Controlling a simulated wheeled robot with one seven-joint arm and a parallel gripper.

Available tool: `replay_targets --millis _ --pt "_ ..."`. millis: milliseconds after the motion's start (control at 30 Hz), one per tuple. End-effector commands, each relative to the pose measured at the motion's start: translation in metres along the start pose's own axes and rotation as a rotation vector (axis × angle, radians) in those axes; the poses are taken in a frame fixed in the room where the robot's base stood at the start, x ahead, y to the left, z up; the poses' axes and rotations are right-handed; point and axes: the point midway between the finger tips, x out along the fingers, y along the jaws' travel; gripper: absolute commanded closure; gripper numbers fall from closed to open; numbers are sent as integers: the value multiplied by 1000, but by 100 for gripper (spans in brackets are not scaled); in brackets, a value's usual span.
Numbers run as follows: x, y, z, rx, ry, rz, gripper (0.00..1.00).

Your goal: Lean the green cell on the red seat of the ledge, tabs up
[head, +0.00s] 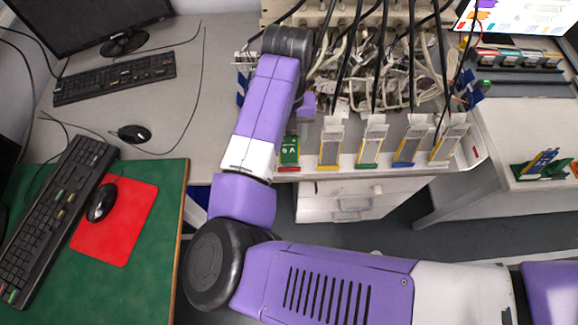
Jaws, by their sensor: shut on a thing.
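The green cell (290,150), with white marks on its face, is upright at the left end of the ledge (392,165). My gripper (293,128) is at its top edge, shut on it, and partly hidden behind my own arm. The cell's tabs cannot be made out there. The red seat (288,168) shows as a small red strip just below the cell. I cannot tell whether the cell's foot touches it or whether the cell leans back.
Several silver cells stand to the right on yellow (328,168), green (367,166) and blue (403,164) seats and another yellow seat. Cables and wiring (375,75) crowd behind the ledge. A drawer unit (350,205) is below. A keyboard (115,78) and mouse (134,133) lie left.

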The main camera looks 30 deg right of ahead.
Motion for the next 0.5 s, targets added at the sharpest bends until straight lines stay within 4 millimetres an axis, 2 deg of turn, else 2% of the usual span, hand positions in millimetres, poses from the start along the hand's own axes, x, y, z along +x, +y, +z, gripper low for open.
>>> replay_targets --millis 500 --pt "7 0 -1 0 0 0 74"
